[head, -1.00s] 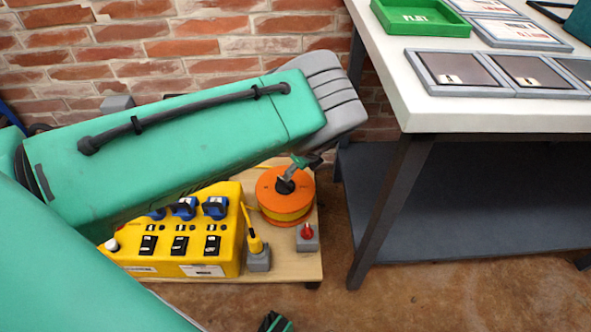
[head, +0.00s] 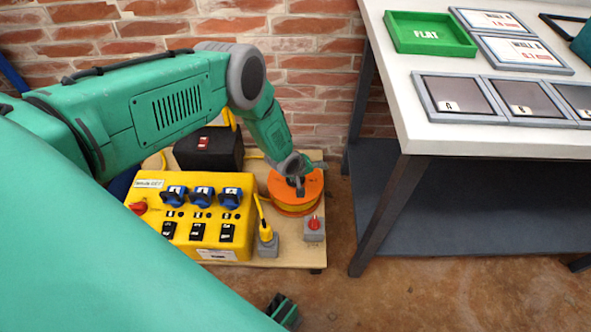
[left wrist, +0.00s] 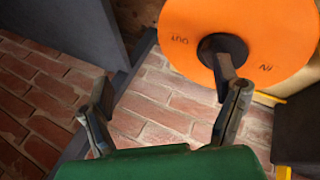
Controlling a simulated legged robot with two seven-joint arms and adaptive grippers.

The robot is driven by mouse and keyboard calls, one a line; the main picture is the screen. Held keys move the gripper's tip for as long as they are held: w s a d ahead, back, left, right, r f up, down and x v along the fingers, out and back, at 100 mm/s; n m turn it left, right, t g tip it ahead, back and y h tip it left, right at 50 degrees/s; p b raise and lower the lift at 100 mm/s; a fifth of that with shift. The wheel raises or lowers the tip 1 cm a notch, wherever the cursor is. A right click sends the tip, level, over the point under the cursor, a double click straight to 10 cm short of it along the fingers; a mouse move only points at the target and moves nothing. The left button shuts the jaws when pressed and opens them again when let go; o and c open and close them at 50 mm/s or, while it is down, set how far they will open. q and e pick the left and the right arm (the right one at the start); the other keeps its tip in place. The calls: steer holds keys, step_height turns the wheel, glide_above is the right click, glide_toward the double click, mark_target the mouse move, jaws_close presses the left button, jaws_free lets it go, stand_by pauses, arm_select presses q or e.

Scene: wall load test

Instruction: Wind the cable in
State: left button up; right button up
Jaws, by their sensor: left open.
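The cable reel (head: 312,190) has an orange disc on top and yellow cable (head: 293,209) wound beneath it. It stands at the right end of a wooden board. My left gripper (head: 301,177) is over its hub in the head view. In the left wrist view the orange reel face (left wrist: 270,25) has a dark hub with a crank handle (left wrist: 226,72). My left gripper (left wrist: 170,92) is open there, its fingers wide apart. The right finger overlaps the handle in the picture; I cannot tell whether they touch.
A yellow socket box (head: 185,220), a black box (head: 208,150), a yellow plug on a grey block (head: 268,240) and a red knob (head: 314,224) crowd the board. A white table (head: 425,120) stands close on the right. A brick wall is behind.

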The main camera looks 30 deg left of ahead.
arm_select(q)
steer(key=s+a+r+n+g+p, duration=0.1)
steer(key=s+a+r+n+p, duration=0.2)
steer(key=n, duration=0.9)
steer(key=s+a+r+n+g+p, duration=0.15)
steer(key=a+n, duration=0.35)
steer(key=n, duration=0.6)
steer(key=b+x, duration=0.8)
steer(key=w+b+x, duration=0.1)
steer(key=b+x, duration=0.2)
steer(key=x, duration=0.1)
steer(key=shift+a+b, duration=0.15)
steer(key=shift+b, duration=0.25)
steer(key=shift+w+f+b, duration=0.4)
steer(key=shift+f+b, duration=0.05)
steer(key=shift+b, duration=0.15)
steer(key=c, duration=1.2)
